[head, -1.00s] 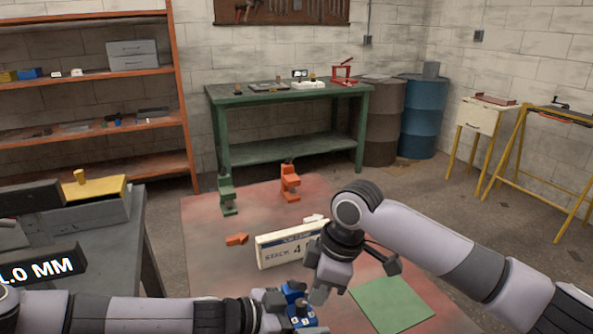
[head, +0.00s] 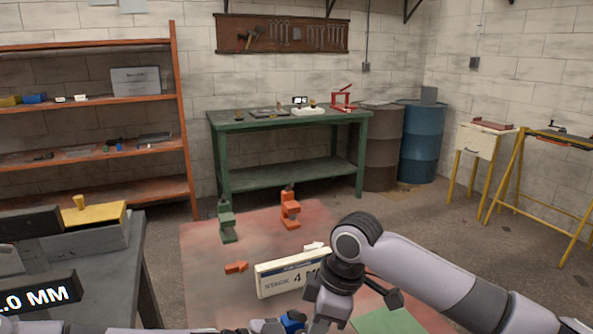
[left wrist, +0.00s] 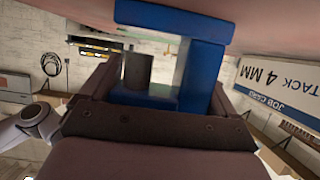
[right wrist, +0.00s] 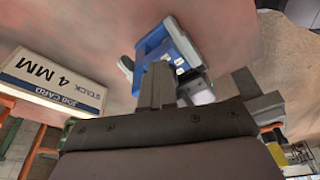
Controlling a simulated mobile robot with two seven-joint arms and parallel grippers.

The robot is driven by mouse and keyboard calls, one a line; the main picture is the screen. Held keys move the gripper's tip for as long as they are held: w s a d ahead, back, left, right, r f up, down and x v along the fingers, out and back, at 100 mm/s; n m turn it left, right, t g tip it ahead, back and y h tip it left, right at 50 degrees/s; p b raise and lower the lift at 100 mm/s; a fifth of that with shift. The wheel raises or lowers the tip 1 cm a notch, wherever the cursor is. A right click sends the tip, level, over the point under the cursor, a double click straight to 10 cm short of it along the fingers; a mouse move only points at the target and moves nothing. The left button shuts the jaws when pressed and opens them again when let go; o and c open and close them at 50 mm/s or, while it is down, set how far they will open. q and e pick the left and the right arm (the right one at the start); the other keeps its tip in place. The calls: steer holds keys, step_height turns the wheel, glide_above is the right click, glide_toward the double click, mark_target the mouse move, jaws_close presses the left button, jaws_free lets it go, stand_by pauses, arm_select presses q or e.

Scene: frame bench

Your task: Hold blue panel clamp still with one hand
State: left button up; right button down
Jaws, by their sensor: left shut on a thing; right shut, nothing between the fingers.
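The blue panel clamp (head: 292,320) is at the bottom edge of the head view, mostly cut off. In the left wrist view its blue frame (left wrist: 205,75) stands close between the jaws, and my left gripper (left wrist: 160,88) is shut on it. The right wrist view shows the blue clamp (right wrist: 160,45) above the red mat, with grey jaws against it. My right gripper (right wrist: 157,72) is shut and empty; its fingertips appear close to the clamp, but I cannot tell whether they touch it.
A white job card reading "STACK 4 MM" (head: 290,277) stands on the red mat (head: 205,270). Green (head: 227,222) and orange (head: 290,210) clamps stand behind it, with an orange arrow piece (head: 236,267) nearby. A green square (head: 390,322) lies right. A grey bench (head: 120,255) is left.

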arm_select(q)
steer(key=shift+d, duration=0.1)
arm_select(e)
steer(key=shift+s+a, duration=0.2)
steer(key=shift+s, duration=0.45)
steer(key=shift+s+a, duration=0.15)
steer(key=shift+s, duration=0.15)
arm_select(q)
steer(key=shift+s+d, duration=0.1)
arm_select(e)
steer(key=shift+a, duration=0.1)
steer(key=shift+s, duration=0.15)
steer(key=v, duration=0.6)
steer(key=shift+a+r, duration=0.15)
